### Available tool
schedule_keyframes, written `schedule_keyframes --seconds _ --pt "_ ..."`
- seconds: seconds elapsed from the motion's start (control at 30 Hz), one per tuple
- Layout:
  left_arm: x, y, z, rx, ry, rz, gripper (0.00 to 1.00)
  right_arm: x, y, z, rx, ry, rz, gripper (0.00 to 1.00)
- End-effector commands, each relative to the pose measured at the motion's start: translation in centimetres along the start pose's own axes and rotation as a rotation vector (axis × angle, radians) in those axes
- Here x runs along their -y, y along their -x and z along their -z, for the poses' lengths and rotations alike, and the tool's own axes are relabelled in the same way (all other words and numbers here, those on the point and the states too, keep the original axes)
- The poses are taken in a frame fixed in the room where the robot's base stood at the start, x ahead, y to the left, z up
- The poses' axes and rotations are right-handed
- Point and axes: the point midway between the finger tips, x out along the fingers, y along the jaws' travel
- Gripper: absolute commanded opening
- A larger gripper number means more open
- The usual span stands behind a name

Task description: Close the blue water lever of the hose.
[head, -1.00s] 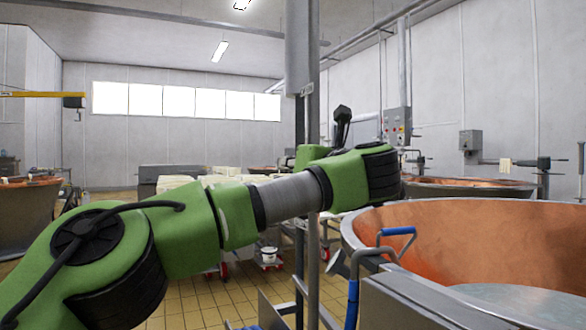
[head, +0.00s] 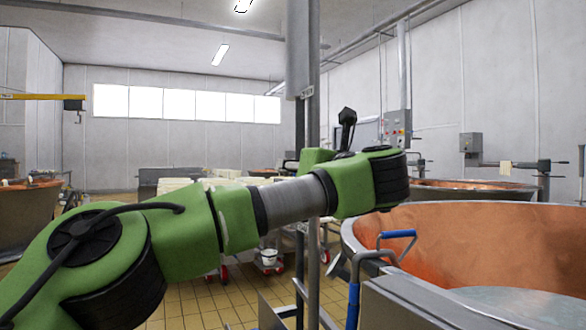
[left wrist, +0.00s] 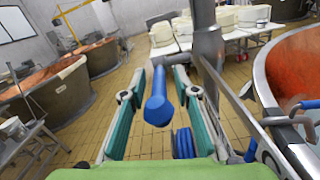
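In the left wrist view, a blue bar with a faceted end (left wrist: 158,103), apparently the water lever, lies between the fingers of my left gripper (left wrist: 158,74). The fingers are apart, with visible gaps on both sides of the bar. A coiled blue hose (left wrist: 183,143) shows below it. In the head view, my left arm crosses the middle and hides the fingers and this bar. A second blue handle (head: 397,234) sits on a bent metal pipe at the copper vat's rim; it also shows in the left wrist view (left wrist: 304,105). My right gripper is out of view.
A metal post (head: 313,240) stands close beside my left arm. A large copper vat (head: 480,235) fills the right side. White blocks on a table (left wrist: 250,18) stand further back. The tiled floor (left wrist: 90,118) has open room at left.

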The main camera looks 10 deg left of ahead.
Motion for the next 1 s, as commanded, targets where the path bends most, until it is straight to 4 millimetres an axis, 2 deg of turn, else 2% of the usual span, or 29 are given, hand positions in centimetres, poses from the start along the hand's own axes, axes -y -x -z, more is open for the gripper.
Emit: schedule_keyframes --seconds 0.3,0.5,0.67,1.0 --pt "0.1 6.8 -0.1 0.004 0.000 0.004 0.28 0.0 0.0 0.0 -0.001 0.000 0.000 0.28" --pt "0.0 9.7 -0.1 0.003 0.001 0.002 0.28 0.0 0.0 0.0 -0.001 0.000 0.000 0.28" --pt "-0.1 10.6 -0.1 0.001 0.001 0.000 0.28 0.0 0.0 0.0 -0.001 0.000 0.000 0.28" --pt "0.0 10.6 -0.1 0.002 0.001 0.000 0.28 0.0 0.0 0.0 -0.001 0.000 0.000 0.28"
